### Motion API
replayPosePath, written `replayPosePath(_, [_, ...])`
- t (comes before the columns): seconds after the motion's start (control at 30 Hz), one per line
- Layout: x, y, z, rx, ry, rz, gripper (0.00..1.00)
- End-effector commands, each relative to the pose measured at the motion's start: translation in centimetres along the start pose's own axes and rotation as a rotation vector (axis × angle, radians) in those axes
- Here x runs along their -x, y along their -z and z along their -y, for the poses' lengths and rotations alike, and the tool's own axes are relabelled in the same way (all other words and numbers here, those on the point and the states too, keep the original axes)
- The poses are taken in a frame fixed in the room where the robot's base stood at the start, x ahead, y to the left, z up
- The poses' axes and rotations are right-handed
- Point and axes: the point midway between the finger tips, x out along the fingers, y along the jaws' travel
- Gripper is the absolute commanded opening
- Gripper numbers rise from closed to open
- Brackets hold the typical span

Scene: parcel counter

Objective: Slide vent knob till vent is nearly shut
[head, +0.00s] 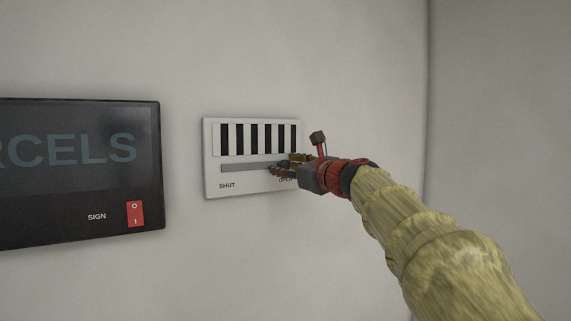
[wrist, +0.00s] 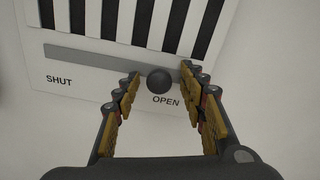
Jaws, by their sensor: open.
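The white vent plate (head: 212,174) is on the wall, with a row of dark slots showing between white bars. A grey slot track (head: 240,168) runs below them, with SHUT at its left and OPEN at its right. The dark round knob (wrist: 159,80) sits toward the OPEN end of the track in the wrist view; my gripper hides it in the head view. My gripper (wrist: 160,84) is open, with one finger on each side of the knob. I cannot tell whether either finger touches it.
A dark sign panel (head: 70,180) with a red rocker switch (head: 135,214) is on the wall to the left of the vent. Bare wall lies between panel and vent. A wall corner stands to the right.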

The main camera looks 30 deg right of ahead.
Motion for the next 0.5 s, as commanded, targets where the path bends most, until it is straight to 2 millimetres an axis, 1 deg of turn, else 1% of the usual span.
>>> replayPosePath(0.13, [-0.6, -0.1, -0.01, 0.001, 0.001, 0.001, 0.42])
replayPosePath(0.37, [-0.64, -0.03, -0.01, 0.0, 0.001, 0.001, 0.42])
replayPosePath(0.5, [-0.63, -0.03, -0.01, 0.0, 0.001, 0.001, 0.34])
